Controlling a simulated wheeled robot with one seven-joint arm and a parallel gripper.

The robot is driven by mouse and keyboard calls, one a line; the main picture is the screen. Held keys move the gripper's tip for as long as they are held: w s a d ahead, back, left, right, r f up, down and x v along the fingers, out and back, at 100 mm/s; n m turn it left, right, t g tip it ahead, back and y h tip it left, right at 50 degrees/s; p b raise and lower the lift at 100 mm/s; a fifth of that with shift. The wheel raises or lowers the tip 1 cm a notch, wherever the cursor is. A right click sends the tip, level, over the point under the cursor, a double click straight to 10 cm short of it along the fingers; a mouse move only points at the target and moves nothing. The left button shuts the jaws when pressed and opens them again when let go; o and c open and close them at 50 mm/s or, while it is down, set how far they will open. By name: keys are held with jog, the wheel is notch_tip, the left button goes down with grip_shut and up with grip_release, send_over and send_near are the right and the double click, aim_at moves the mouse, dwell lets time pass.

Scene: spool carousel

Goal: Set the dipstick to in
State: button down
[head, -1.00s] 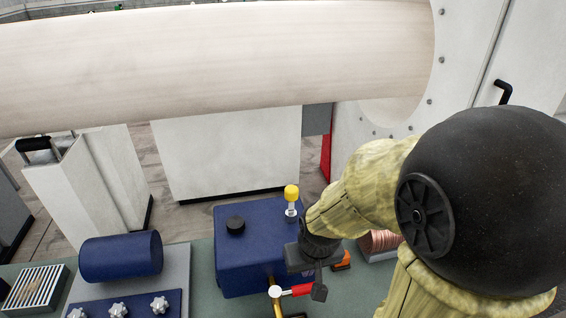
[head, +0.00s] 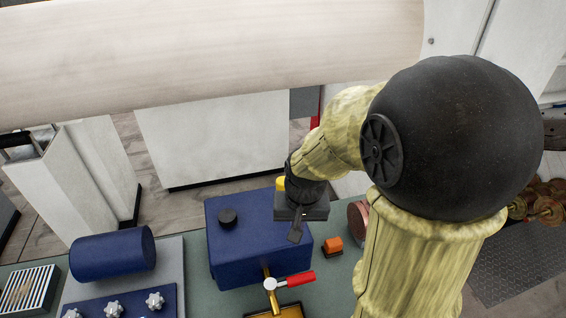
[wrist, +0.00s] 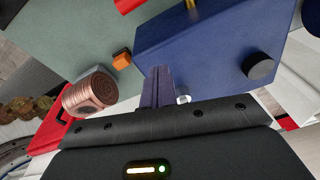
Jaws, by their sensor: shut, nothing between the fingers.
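The dipstick's yellow knob (head: 281,184) shows at the back right of the blue tank (head: 232,262), mostly hidden behind my gripper. Its stem and white collar are hidden in the head view, so I cannot tell its height now. My gripper (head: 296,236) points down over the tank's right part, shut and empty, in front of the knob. In the wrist view the shut fingers (wrist: 158,76) are over the blue tank's edge. A small pale piece (wrist: 184,99), perhaps the dipstick's collar, shows just beside them; the yellow knob is not visible there.
A black cap (head: 228,216) is on the tank top. A red-handled valve (head: 290,281) is at the tank's front. An orange switch (head: 333,244) and a copper coil (head: 357,217) stand to the right. A large pale roll (head: 210,65) spans above, behind my arm.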

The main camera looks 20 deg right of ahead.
jog(key=w+d+r+m+g+p, duration=0.15)
jog(key=w+r+m+p, duration=0.25)
jog(key=w+r+m, duration=0.45)
notch_tip(320, 180, up, 12)
jog(key=m+g+y+p, duration=0.1)
jog(key=m+g+p, duration=0.2)
jog(key=m, duration=0.4)
send_over(283, 179)
jog(key=w+d, duration=0.2)
jog(key=w, duration=0.1)
jog(key=shift+w+a+f, duration=0.1)
jog(key=shift+a+f, duration=0.05)
jog(key=shift+f, duration=0.05)
jog(key=p+x, duration=0.4)
jog(key=x, duration=0.9)
jog(key=shift+w+a+f, duration=0.1)
jog(key=shift+f, duration=0.45)
